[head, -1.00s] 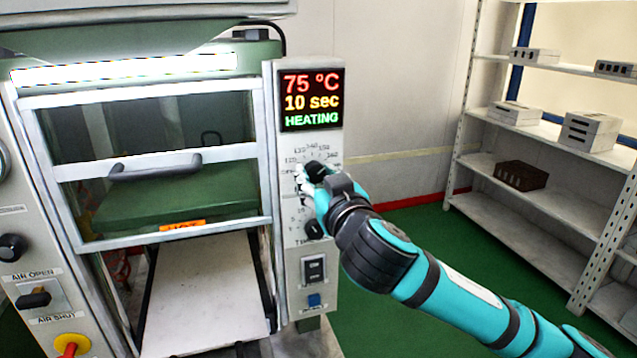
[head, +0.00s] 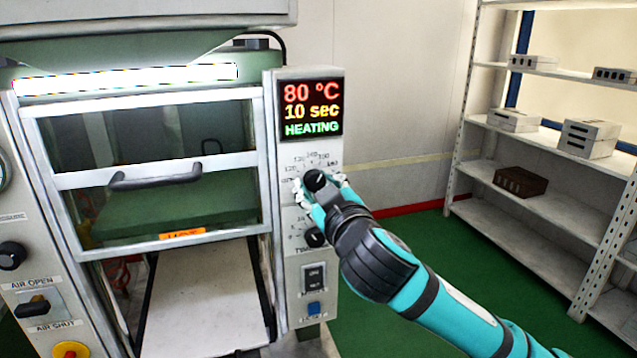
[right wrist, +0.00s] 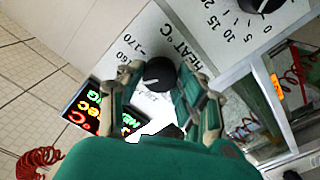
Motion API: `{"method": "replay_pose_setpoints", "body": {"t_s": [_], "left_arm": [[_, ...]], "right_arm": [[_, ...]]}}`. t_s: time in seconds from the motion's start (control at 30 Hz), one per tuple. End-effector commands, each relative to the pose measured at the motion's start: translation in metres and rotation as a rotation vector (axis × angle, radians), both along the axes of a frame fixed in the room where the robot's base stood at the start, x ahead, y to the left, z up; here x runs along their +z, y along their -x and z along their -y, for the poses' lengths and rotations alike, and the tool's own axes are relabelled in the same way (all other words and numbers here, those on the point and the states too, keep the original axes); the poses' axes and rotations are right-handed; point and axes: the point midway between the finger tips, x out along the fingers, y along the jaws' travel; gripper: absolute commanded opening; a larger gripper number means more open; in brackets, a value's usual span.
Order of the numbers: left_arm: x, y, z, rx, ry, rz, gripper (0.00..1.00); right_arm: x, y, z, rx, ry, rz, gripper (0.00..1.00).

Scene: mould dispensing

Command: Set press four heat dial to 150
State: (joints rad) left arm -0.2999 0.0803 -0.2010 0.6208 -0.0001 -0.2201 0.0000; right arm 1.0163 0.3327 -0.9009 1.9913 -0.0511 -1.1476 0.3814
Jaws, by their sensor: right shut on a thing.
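The heat dial (head: 314,180) is a round black knob on the press's white control panel, ringed by printed numbers. My right gripper (head: 320,186) is shut on it, with one finger on each side. The right wrist view shows the dial (right wrist: 158,73) between the fingers, beside the printed word HEAT and the mark 170. The display (head: 311,107) above reads 80 °C, 10 sec and HEATING. It shows partly behind the fingers in the right wrist view (right wrist: 90,110). My left gripper is out of view.
A second black dial (head: 315,237) sits just below the heat dial, with a switch (head: 314,278) and a blue button (head: 313,308) beneath. The press door handle (head: 155,176) is to the left. A shelf rack (head: 520,205) stands at right, with open green floor between.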

Motion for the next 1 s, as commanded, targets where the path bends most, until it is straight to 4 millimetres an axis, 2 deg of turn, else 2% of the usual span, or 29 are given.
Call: {"method": "replay_pose_setpoints", "body": {"t_s": [0.17, 0.2, 0.37, 0.6, 0.73, 0.87, 1.0], "left_arm": [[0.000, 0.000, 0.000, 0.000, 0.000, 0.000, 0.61], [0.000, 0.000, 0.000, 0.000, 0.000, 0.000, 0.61], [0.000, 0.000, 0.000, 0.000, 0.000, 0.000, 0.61], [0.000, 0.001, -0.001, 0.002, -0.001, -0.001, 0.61], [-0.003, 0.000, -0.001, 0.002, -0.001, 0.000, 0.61], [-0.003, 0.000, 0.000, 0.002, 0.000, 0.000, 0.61], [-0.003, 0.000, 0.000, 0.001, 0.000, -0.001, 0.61]], "right_arm": [[0.000, 0.000, 0.001, -0.002, 0.000, 0.001, 0.03], [0.000, 0.000, 0.000, -0.002, -0.001, 0.001, 0.39], [0.000, 0.000, 0.000, -0.001, -0.001, 0.000, 0.59], [0.000, 0.000, 0.000, -0.001, -0.001, 0.000, 0.59], [0.000, 0.007, 0.003, 0.001, -0.001, 0.001, 0.59], [0.000, 0.028, 0.009, 0.001, -0.002, 0.001, 0.59], [0.001, 0.058, 0.019, 0.002, -0.003, 0.001, 0.59]]}}
